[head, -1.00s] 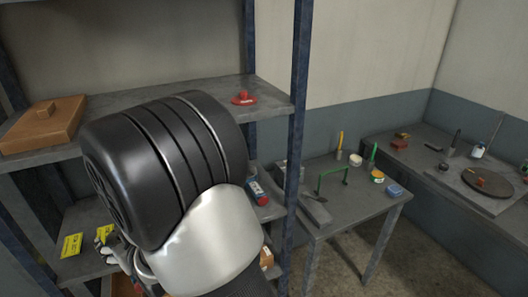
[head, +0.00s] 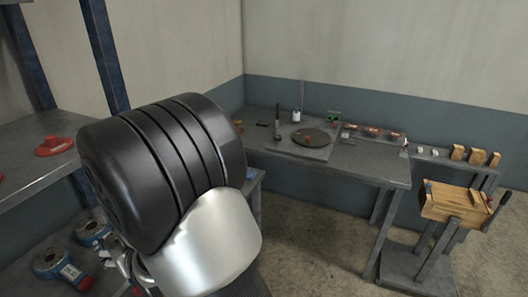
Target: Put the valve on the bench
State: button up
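A red piece with a round base and a raised top (head: 55,146), possibly the valve, lies on the upper shelf at the left of the head view. Two blue and grey round-ended fittings, one at the back (head: 93,229) and one in front (head: 50,261), lie on the lower shelf; I cannot tell whether either is the valve. A grey bench (head: 365,165) stands along the far wall. My gripper (head: 116,263) is mostly hidden behind my arm, low at the left near the fittings. Its fingers and anything in them cannot be made out.
The bench carries a dark round plate (head: 310,138), a white bottle (head: 297,116) and a row of small parts. A wooden box (head: 452,204) sits on a stand at the right, near several wooden blocks (head: 476,155). Blue shelf posts (head: 106,55) rise at the left. Open floor lies at centre.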

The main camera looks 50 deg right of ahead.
aim_at(367, 162)
jog(key=l+z, duration=0.35)
jog(key=i+l+z, duration=0.15)
jog(key=l+z, duration=0.2)
jog(key=l, duration=0.15)
jog(key=i+l, duration=0.1)
jog(key=l, duration=0.35)
jog(key=i+l, duration=0.15)
jog(key=l, duration=0.3)
jog(key=i+l, duration=0.1)
jog(key=l, duration=0.35)
jog(key=i+l, duration=0.1)
jog(key=l, duration=0.3)
jog(key=i+l, duration=0.1)
jog(key=l, duration=0.35)
jog(key=i+l, duration=0.15)
jog(key=l, duration=0.3)
jog(key=i+l, duration=0.1)
jog(key=l, duration=0.35)
